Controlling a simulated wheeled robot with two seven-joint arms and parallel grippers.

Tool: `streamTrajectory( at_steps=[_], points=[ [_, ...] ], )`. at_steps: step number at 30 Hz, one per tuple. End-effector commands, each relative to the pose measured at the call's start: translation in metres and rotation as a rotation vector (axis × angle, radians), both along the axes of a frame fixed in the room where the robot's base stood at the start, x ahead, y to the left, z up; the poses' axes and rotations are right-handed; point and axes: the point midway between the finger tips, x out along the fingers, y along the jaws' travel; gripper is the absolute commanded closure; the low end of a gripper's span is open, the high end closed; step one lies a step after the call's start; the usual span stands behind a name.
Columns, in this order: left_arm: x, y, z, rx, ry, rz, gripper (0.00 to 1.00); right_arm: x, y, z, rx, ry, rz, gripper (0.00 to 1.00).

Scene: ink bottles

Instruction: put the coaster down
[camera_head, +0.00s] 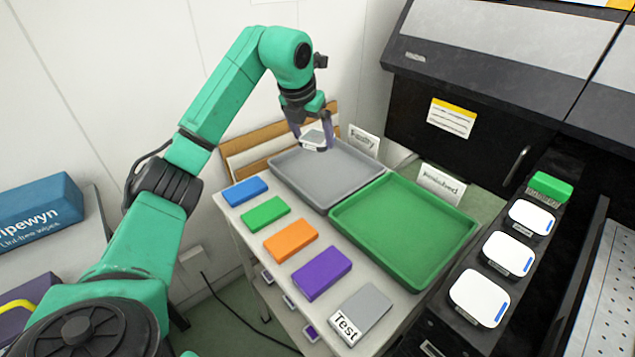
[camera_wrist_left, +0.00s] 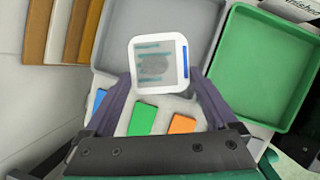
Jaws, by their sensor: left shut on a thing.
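The coaster (camera_head: 313,137) is a white-edged, rounded square with a blue stripe on one side. It also shows in the left wrist view (camera_wrist_left: 158,89), with faint green lines and a grey round blotch on its face. My left gripper (camera_head: 311,143) is shut on it, one purple finger on each side. In the head view it appears over the back part of the grey tray (camera_head: 288,181); its exact height above the tray is hard to tell. The grey tray looks empty. My right gripper is not in view.
A green tray (camera_head: 400,262) stands to the right, empty. Blue, green, orange and purple blocks and a grey "Test" block (camera_head: 365,308) line the table's front. Small signs (camera_head: 364,140) stand behind the trays. Several white square items (camera_head: 508,252) sit on a dark rail at right.

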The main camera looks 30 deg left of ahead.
Motion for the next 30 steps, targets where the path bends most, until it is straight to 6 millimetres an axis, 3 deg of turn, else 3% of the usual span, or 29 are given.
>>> streamTrajectory(
  at_steps=[1,6,15,18,25,26,30],
  points=[
    [-0.001,0.001,-0.02,0.001,0.006,0.0,0.74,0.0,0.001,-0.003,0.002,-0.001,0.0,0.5],
    [-0.001,0.0,-0.074,0.0,0.005,-0.001,0.74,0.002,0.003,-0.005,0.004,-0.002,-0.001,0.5],
    [-0.001,0.0,-0.131,-0.001,0.003,-0.003,0.74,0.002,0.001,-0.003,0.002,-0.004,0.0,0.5],
    [-0.001,0.0,-0.143,-0.002,0.0,-0.004,0.74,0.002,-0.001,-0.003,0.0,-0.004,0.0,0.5],
    [0.0,0.0,-0.143,-0.001,-0.001,-0.004,0.74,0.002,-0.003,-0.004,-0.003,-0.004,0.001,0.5],
    [0.0,0.0,-0.144,-0.001,0.0,-0.004,0.01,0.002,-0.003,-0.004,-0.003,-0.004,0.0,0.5],
    [0.0,0.0,-0.143,-0.001,0.0,-0.004,0.0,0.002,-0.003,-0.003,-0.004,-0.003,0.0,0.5]
  ],
)
